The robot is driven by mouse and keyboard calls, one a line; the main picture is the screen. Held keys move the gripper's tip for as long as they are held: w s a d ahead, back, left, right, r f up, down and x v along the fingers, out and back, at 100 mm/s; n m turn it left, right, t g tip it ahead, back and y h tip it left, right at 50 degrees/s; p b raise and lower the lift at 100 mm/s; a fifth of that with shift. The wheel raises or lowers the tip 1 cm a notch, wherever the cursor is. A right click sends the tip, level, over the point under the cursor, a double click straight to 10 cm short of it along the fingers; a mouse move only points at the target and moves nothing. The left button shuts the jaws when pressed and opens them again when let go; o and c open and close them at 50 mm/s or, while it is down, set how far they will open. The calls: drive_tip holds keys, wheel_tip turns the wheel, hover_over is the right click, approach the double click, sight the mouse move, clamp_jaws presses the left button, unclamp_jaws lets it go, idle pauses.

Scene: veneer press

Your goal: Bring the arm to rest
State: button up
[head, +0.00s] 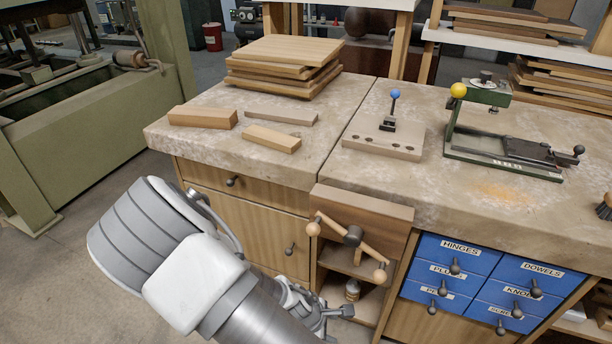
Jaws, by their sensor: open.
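My arm (212,278) reaches into the lower left of the head view, in front of the workbench. Its big grey and white links hide part of the cabinet front. My gripper (338,318) shows small at the bottom, beyond the arm, below the bench top and near the open shelf under the vise. It is open, and I see nothing between its fingers. Part of it is hidden behind my arm.
A front vise (352,236) with a wooden handle juts from the workbench (330,185) just above my gripper. Blue labelled drawers (455,262) are to the right. Wood blocks (203,117) and stacked boards (285,62) lie on top. Floor (75,250) at left is clear.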

wheel_tip(320, 180, up, 22)
drive_tip(key=a+m+g+y, duration=0.1)
drive_tip(key=a+m+y, duration=0.1)
drive_tip(key=m+y, duration=0.55)
drive_tip(key=s+d+r+m+t+h, duration=0.15)
drive_tip(key=s+d+r+m, duration=0.3)
drive_tip(key=r, duration=0.45)
drive_tip(key=s+d+r+m+t+h, duration=0.15)
drive_tip(key=s+d+r+m, duration=0.3)
drive_tip(key=r, duration=0.45)
wheel_tip(320, 180, up, 26)
drive_tip(key=d+p, duration=0.1)
drive_tip(key=p, duration=2.4)
drive_tip(key=shift+f+t, duration=0.25)
drive_tip(key=shift+t, duration=0.15)
drive_tip(key=shift+w, duration=0.1)
